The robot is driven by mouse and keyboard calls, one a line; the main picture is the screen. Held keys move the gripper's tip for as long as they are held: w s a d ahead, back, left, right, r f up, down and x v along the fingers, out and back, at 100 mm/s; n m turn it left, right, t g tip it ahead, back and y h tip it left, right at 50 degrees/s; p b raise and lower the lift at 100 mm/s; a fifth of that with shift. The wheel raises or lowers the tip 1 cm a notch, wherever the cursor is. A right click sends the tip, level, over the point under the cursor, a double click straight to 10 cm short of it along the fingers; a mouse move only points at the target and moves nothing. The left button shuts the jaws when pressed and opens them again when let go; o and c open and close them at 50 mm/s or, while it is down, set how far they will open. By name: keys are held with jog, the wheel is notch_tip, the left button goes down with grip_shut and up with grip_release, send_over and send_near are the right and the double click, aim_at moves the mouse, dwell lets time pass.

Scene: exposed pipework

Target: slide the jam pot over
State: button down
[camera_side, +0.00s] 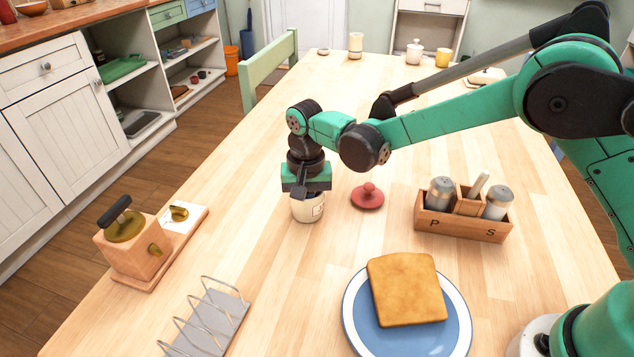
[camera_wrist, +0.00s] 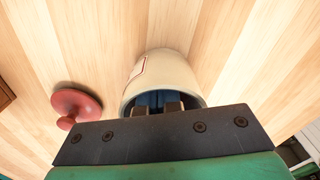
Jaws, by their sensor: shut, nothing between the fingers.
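The jam pot (camera_side: 308,209) is a small cream pot with a red-edged label, upright on the wooden table left of centre. It also shows in the wrist view (camera_wrist: 163,70), with its open mouth towards my gripper. My gripper (camera_side: 305,192) points down directly over the pot. In the wrist view, the fingers (camera_wrist: 157,107) are shut with nothing between them and appear to reach into the pot's mouth. I cannot tell whether they touch its inner wall. A red knobbed lid (camera_side: 367,197) lies on the table right of the pot, also in the wrist view (camera_wrist: 76,104).
A wooden caddy (camera_side: 463,224) with shakers stands to the right. A blue plate (camera_side: 357,325) with toast (camera_side: 406,289) and a wire rack (camera_side: 211,322) are in front. Table behind the pot is clear.

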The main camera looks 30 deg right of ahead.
aim_at(312, 288)
jog(key=s+a, duration=0.2)
jog(key=s, duration=0.2)
jog(key=s+a, duration=0.2)
jog(key=s, duration=0.2)
jog(key=s+a, duration=0.2)
jog(key=s, duration=0.2)
jog(key=shift+s, duration=0.15)
